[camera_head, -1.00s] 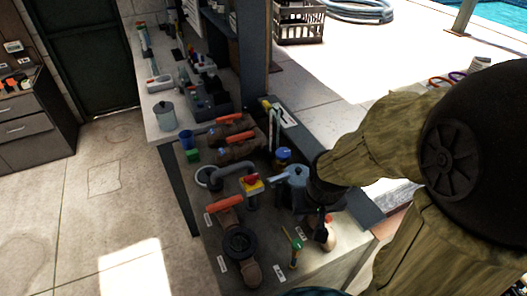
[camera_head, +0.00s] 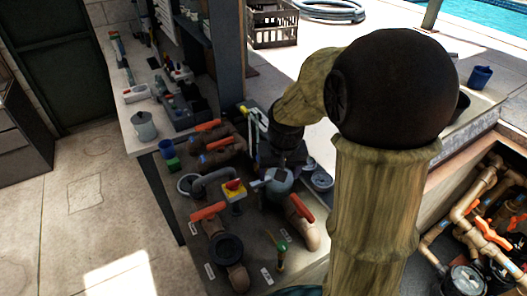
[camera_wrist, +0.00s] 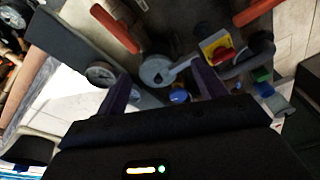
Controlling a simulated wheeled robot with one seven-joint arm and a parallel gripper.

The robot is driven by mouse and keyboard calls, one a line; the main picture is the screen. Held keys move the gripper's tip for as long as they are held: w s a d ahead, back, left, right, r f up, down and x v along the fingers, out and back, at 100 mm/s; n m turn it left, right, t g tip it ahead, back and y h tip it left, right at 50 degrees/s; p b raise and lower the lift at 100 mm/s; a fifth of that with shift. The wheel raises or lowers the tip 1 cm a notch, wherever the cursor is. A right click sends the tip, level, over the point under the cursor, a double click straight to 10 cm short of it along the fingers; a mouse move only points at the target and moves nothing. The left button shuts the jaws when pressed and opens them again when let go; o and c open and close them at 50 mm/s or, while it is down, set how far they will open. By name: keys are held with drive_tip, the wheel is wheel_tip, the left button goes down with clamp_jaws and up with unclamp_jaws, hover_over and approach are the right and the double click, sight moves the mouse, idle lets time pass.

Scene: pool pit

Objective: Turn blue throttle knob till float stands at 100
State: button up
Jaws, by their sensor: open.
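The blue knob (camera_wrist: 180,96) shows in the wrist view between my gripper's dark fingers, nearer the right one and below the fingertips. My gripper (camera_wrist: 160,72) is open, with nothing between its fingers that I can see being held. In the head view my gripper (camera_head: 284,158) points down over the back of the bench, beside the grey-blue round-bodied fitting (camera_head: 279,181). The blue knob is hidden there behind my arm and gripper. I cannot make out a float or its scale reading in either view.
A yellow box with a red knob (camera_head: 234,186) and orange-handled valves (camera_head: 208,211) crowd the bench. A round gauge (camera_head: 321,180) stands right of the gripper. A pit with pipes (camera_head: 487,215) lies at the right. The floor at left is clear.

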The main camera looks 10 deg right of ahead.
drive_tip(key=w+r+m+g+p, duration=0.1)
drive_tip(key=w+r, duration=0.2)
drive_tip(key=w, duration=0.6)
drive_tip(key=w+r+m+p, duration=0.1)
drive_tip(key=w+r, duration=0.2)
drive_tip(key=w, duration=0.7)
drive_tip(key=shift+r+m+g, duration=0.25)
drive_tip(key=shift+m+g, duration=0.15)
wheel_tip(320, 180, down, 17)
drive_tip(key=p, duration=0.4)
drive_tip(key=shift+f+p, duration=0.2)
drive_tip(key=shift+p, duration=0.15)
drive_tip(key=c, duration=1)
drive_tip(key=shift+o, duration=0.2)
